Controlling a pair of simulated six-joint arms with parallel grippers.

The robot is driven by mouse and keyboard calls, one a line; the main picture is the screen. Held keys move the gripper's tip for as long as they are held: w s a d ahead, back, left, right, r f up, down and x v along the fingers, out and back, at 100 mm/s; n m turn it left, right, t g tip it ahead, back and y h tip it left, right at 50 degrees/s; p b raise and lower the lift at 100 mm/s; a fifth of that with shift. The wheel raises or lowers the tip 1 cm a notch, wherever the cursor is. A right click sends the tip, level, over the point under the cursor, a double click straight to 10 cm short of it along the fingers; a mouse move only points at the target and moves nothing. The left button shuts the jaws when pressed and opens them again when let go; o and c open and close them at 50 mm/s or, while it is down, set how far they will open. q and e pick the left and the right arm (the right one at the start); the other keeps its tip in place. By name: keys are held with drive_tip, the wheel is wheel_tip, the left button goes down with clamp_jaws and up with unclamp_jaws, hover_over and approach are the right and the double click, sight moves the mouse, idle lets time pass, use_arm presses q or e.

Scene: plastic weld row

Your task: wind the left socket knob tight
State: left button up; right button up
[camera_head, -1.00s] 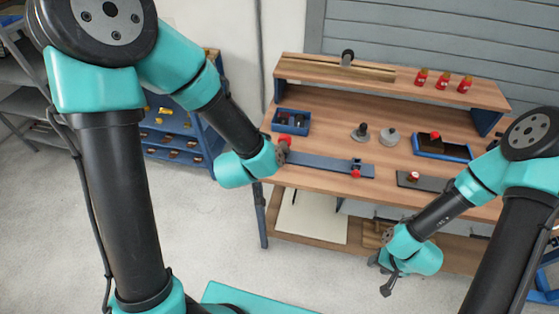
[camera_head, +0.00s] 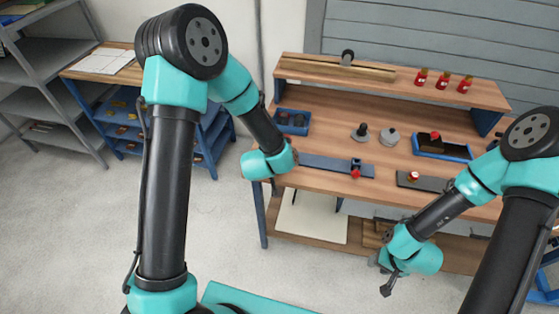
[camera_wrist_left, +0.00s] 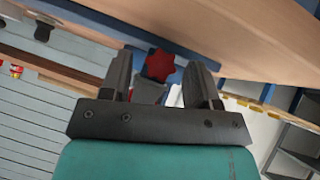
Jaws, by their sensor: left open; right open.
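A red star-shaped knob (camera_wrist_left: 159,65) shows in the left wrist view on a grey stem, near the edge of a blue bar (camera_wrist_left: 105,24). My left gripper (camera_wrist_left: 163,80) is open, with one finger on each side of the knob in that view. Contact cannot be told. In the head view the left wrist covers this knob and the left fingers, at the left end of the blue bar (camera_head: 325,164). A second red knob (camera_head: 355,174) sits at the bar's right part. My right gripper (camera_head: 387,284) is open and empty, low in front of the bench.
A blue bin (camera_head: 292,123) stands at the bench's back left. Round metal parts (camera_head: 389,137) and a blue tray (camera_head: 442,148) stand behind the bars. A dark plate (camera_head: 427,182) with a red knob lies at right. Red bottles (camera_head: 443,80) stand on the shelf.

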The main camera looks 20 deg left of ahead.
use_arm(q)
drive_tip(key=shift+w+f, duration=0.15)
drive_tip(key=c, duration=0.9)
drive_tip(key=shift+y, duration=0.3)
drive_tip(key=shift+d+m+y, duration=0.2)
drive_tip(key=shift+m+y, duration=0.7)
drive_tip(key=shift+y, duration=0.7)
